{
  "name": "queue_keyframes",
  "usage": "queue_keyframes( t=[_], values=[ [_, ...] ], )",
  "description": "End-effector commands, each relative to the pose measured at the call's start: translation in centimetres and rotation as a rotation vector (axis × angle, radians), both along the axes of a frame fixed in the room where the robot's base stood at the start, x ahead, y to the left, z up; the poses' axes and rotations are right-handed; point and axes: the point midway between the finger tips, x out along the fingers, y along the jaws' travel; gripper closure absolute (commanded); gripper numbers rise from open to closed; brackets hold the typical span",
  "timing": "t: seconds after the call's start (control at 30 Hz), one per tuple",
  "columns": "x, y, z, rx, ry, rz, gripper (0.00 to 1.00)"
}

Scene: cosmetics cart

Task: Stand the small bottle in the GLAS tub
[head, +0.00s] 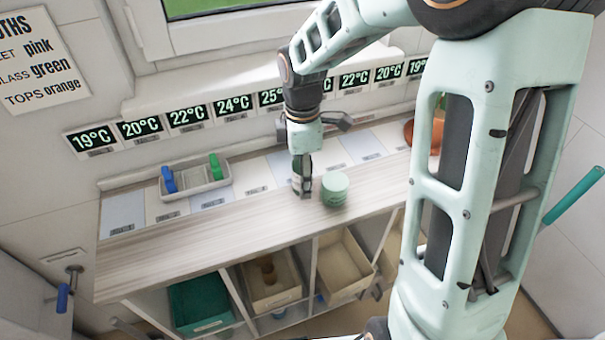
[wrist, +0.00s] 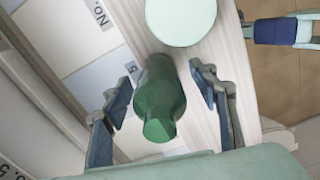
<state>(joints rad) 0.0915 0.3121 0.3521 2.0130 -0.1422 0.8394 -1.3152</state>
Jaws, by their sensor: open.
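The small bottle (wrist: 160,95) is dark green with a narrower neck and shows in the wrist view. My gripper (wrist: 162,88) is open, with one finger on each side of the bottle and visible gaps on both sides. In the head view my gripper (head: 303,188) points down at the counter and mostly hides the bottle. A green tub (head: 203,304) and beige tubs (head: 271,281) sit in the shelf below the counter. Their labels are too small to read, so I cannot tell which is the GLAS tub.
A pale green round jar (head: 334,189) stands close to the right of my gripper. A grey tray (head: 194,178) with blue and green items is at the back left. The counter's left front (head: 170,248) is clear. A wall sign (head: 40,62) lists "green" beside glass.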

Motion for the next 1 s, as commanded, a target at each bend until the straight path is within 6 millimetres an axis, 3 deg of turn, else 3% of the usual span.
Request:
queue_keyframes(
  t=[0.17,0.6,1.0],
  values=[
    [0.00,-0.01,0.04,0.000,0.000,0.000,0.48],
    [0.01,-0.01,0.09,0.000,0.000,0.000,0.96],
    [0.02,-0.01,0.89,0.000,-0.001,0.000,0.97]
  ],
)
